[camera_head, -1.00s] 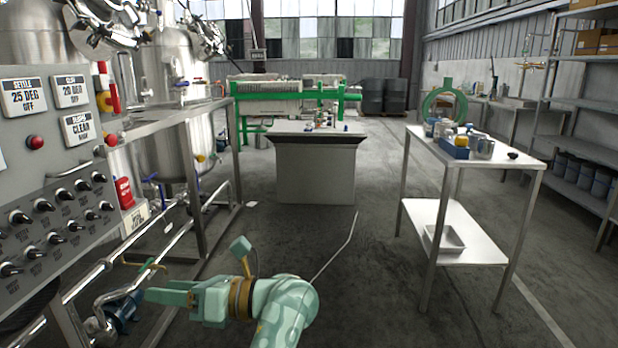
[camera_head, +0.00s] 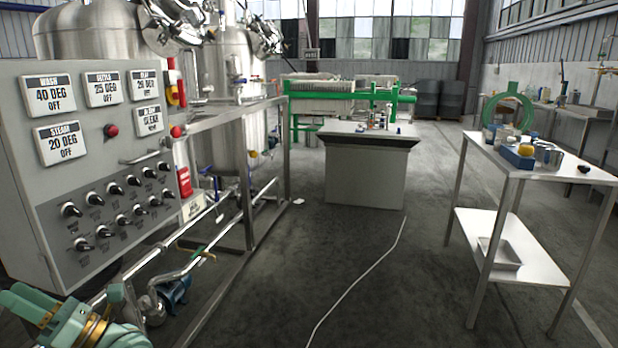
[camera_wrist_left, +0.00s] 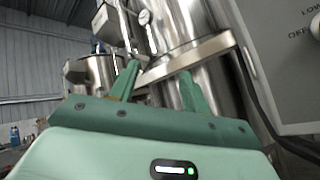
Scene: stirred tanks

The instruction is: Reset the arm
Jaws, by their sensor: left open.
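My left gripper (camera_wrist_left: 160,88) is open in the left wrist view. Its two green fingers stand apart with nothing between them, and steel tanks show behind them. In the head view, part of my green left arm (camera_head: 75,325) shows at the bottom left corner, below the control panel. My right arm and gripper are in neither view.
The control panel (camera_head: 100,150) with knobs and labels stands close on the left, with pipes (camera_head: 195,265) and a blue pump (camera_head: 172,293) below. Steel tanks (camera_head: 225,90) rise behind. A side table (camera_head: 520,250) stands right.

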